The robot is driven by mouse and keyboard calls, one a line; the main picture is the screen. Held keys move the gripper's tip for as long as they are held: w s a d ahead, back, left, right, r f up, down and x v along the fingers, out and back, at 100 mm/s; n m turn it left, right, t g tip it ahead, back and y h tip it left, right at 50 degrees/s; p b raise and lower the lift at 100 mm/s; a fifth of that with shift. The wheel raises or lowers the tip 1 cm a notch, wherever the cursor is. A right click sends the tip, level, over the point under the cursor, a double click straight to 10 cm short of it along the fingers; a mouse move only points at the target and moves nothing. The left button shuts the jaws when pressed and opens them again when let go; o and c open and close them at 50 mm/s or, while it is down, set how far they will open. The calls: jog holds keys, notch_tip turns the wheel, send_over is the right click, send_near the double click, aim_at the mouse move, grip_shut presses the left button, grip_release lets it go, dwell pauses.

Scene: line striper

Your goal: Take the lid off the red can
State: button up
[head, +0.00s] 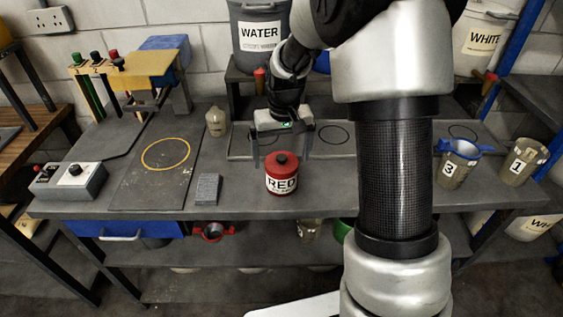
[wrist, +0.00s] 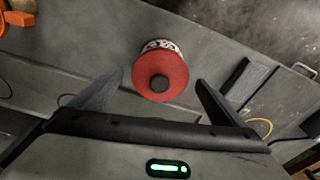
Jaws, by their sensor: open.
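The red can (head: 283,181) stands upright on the grey bench near its front edge, with a white label reading RED. Its red lid (head: 282,161) with a dark knob is on top. In the wrist view the lid (wrist: 161,73) is seen from above, and the label on the can (wrist: 163,46) shows beyond it. My gripper (head: 281,158) is open and empty, with its fingers spread behind the can in the head view. In the wrist view my gripper (wrist: 160,84) has a finger on either side of the lid, apart from it.
A grey block (head: 207,189) lies left of the can. A pale bottle (head: 216,121) stands behind it. Jugs marked 3 (head: 452,170) and 1 (head: 518,167) stand at the right. A WATER bucket (head: 262,45) is at the back. A yellow ring (head: 165,154) marks the left board.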

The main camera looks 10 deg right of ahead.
jog(key=c, duration=1.2)
jog(key=shift+o, duration=0.2)
